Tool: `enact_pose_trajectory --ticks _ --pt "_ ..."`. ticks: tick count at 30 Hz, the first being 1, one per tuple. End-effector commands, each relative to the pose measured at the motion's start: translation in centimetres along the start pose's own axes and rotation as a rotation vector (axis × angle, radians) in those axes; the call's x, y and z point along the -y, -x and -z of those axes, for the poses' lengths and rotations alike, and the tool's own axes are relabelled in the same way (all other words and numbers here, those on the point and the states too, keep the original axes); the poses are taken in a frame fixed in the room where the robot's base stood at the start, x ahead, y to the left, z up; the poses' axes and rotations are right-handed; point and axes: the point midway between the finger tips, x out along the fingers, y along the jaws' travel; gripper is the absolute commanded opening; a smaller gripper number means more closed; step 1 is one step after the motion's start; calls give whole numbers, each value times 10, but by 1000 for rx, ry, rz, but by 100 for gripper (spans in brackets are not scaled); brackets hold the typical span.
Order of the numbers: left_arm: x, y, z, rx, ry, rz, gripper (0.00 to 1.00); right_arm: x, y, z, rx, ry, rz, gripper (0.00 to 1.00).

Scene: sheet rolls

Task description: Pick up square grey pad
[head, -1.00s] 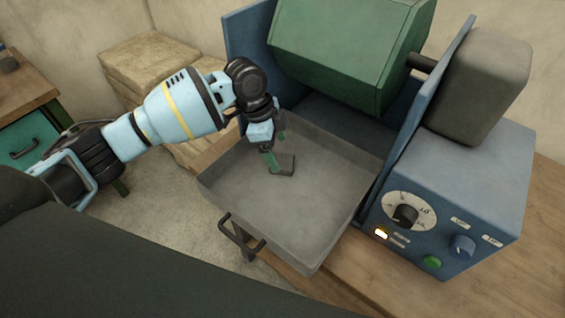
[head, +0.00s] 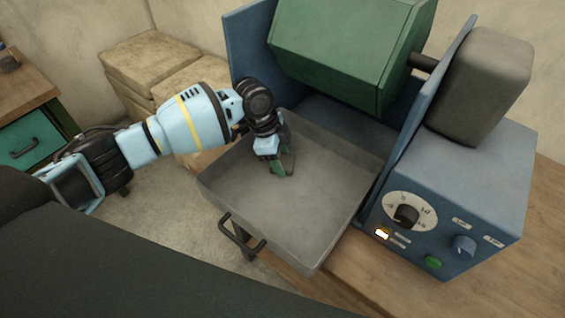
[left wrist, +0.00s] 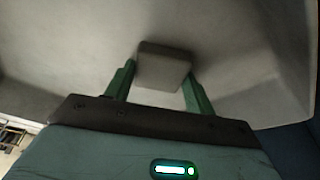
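The square grey pad (left wrist: 163,66) lies in the shallow grey metal tray (head: 240,178) under the green drum. In the head view it is mostly hidden behind my left gripper (head: 283,166). My left gripper is down inside the tray at the pad. In the left wrist view the green fingers of my left gripper (left wrist: 158,82) stand apart on either side of the pad, with a slim gap at the left finger. The fingers look open, and the pad seems to rest on the tray floor. My right gripper is not in view.
The green drum (head: 345,45) hangs above the back of the tray between blue side plates. A blue control box (head: 455,200) with a dial stands to the right. The tray has raised walls and a dark front handle (head: 241,238). Tan stacked blocks (head: 150,65) stand behind my left arm.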

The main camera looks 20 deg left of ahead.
Motion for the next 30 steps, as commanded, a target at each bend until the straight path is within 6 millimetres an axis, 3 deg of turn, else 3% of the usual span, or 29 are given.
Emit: enact_pose_trajectory --ticks 1,4,14,24,30 --pt "0 0 0 0 0 1 42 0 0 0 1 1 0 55" --pt "0 0 0 0 0 1 30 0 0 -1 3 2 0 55" --pt "1 9 3 -2 -1 2 30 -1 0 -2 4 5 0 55" --pt "1 66 21 -3 -2 5 30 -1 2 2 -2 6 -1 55" --pt "1 90 28 -2 -1 2 30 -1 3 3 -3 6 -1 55"
